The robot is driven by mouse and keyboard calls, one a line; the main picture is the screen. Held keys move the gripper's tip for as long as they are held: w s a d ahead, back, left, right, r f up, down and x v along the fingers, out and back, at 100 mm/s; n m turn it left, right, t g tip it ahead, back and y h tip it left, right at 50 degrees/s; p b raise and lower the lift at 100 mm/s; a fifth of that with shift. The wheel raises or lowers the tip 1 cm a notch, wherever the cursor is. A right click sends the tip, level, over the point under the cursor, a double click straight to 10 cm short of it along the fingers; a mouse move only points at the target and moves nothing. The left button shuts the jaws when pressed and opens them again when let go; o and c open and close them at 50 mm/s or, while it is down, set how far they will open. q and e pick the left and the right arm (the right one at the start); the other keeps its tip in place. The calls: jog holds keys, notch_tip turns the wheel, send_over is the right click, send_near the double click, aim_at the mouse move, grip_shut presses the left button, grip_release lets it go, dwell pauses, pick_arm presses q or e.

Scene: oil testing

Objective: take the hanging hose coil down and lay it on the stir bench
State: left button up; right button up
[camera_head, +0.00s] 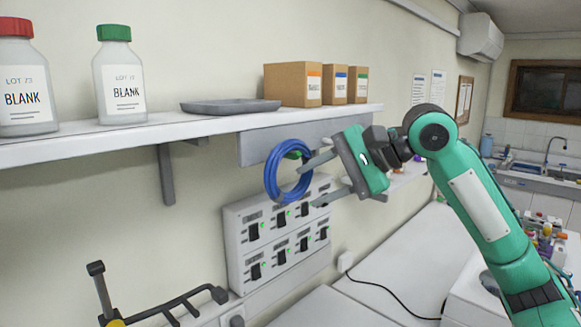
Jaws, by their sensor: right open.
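The blue hose coil (270,178) hangs as an upright ring from a green-tipped peg (294,154) on the grey rail under the wall shelf. My right gripper (314,184) is open, coming in from the right. Its two fingers point left at the coil's right side, one higher and one lower. I cannot tell whether the fingertips touch the hose. A white bench top (400,250) runs along the wall below; I cannot tell whether it is the stir bench. My left gripper is not in view.
A white switch panel (238,222) is on the wall close below the coil. The shelf (200,130) above holds two bottles, a grey tray (230,106) and three boxes. A black cable (385,292) lies across the bench. A dark bar frame (180,300) stands at lower left.

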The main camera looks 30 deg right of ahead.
aim_at(295, 193)
jog(key=p+x, duration=0.1)
jog(key=x, duration=0.2)
jog(key=shift+w+d+f, duration=0.1)
jog(key=shift+w+f, duration=0.1)
grip_shut()
